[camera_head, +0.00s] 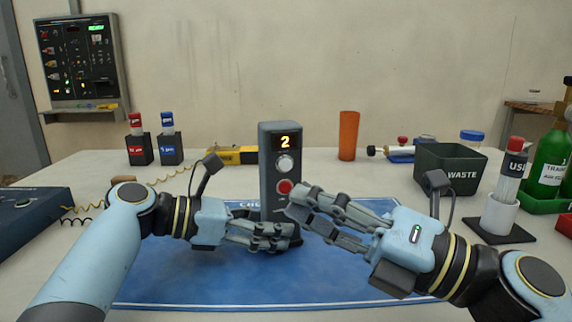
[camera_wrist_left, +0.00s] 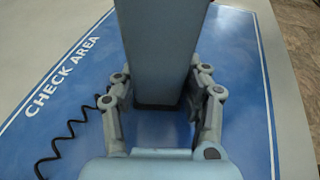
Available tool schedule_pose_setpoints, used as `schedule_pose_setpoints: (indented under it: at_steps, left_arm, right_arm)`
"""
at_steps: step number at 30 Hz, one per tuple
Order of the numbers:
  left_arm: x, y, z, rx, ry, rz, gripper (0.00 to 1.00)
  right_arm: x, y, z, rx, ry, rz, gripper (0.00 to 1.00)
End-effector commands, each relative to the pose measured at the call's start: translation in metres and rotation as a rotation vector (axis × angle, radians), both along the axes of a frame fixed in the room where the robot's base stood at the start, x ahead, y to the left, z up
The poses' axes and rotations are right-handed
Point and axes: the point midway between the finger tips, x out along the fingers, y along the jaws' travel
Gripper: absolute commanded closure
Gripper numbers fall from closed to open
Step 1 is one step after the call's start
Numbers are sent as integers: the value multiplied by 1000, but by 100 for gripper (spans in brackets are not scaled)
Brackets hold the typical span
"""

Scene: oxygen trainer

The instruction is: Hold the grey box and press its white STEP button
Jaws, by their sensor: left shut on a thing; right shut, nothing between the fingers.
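The grey box (camera_head: 267,165) stands upright on the blue mat, its display reading 2. Below the display are a round white button (camera_head: 285,163) and a red button (camera_head: 285,187); any lettering by them is too small to read. My left gripper (camera_head: 284,238) is shut on the lower part of the box. In the left wrist view the box (camera_wrist_left: 162,45) rises between the two fingers. My right gripper (camera_head: 298,204) is shut and empty. Its fingertips are in front of the box's lower right side, below the white button, and hide part of the face.
The blue mat (camera_head: 150,270), marked CHECK AREA, covers the front table. A WASTE bin (camera_head: 449,180), a white holder (camera_head: 497,217) and green bottles (camera_head: 553,160) stand right. An orange cylinder (camera_head: 348,136) stands behind. A coiled cord (camera_wrist_left: 75,130) lies beside the box.

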Motion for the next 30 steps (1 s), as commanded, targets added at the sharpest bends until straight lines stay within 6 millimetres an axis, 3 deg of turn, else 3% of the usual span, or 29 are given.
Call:
schedule_pose_setpoints:
  at_steps: [6, 12, 30]
  left_arm:
    - [0, 0, 1, -2, -2, 0, 72]
    - [0, 0, 1, -2, -2, 0, 72]
    - [0, 0, 1, -2, -2, 0, 72]
  right_arm:
    - [31, 9, 1, 1, -2, 0, 100]
    - [49, 14, 0, 0, -1, 0, 100]
    - [56, 16, 0, 0, 0, 0, 100]
